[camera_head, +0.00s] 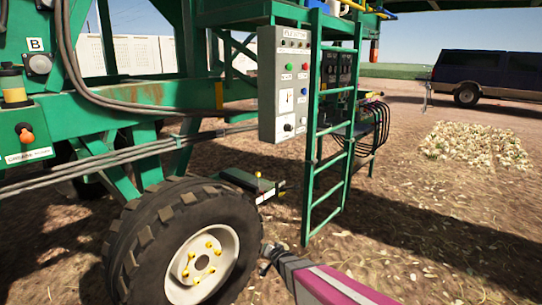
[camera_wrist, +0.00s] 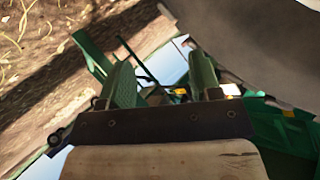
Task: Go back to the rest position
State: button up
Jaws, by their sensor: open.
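My gripper (camera_head: 268,261) shows at the bottom middle of the head view, at the end of my magenta and grey arm. It is beside the right side of the big black tyre (camera_head: 160,235) and below the foot of the green ladder (camera_head: 318,150). In the wrist view my gripper (camera_wrist: 162,80) has its two green ridged fingers apart, with nothing held between them. The wrist view is tilted, and part of the green machine shows beyond the fingers.
A grey control box (camera_head: 284,85) with coloured buttons hangs left of the ladder. Black cables (camera_head: 372,125) hang right of it. A pile of onions (camera_head: 475,145) and a dark blue van (camera_head: 485,75) stand farther right. The ground at lower right is open.

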jog(key=s+d+r+n+g+h, duration=0.1)
jog(key=s+d+r+g, duration=0.5)
jog(key=s+d, duration=0.3)
jog(key=s+d+r+n+g+h, duration=0.2)
jog(key=s+d+r+g, duration=0.4)
jog(key=s+d, duration=0.4)
jog(key=s, duration=0.3)
jog(key=shift+r+n, duration=0.15)
jog(key=shift+n, duration=0.15)
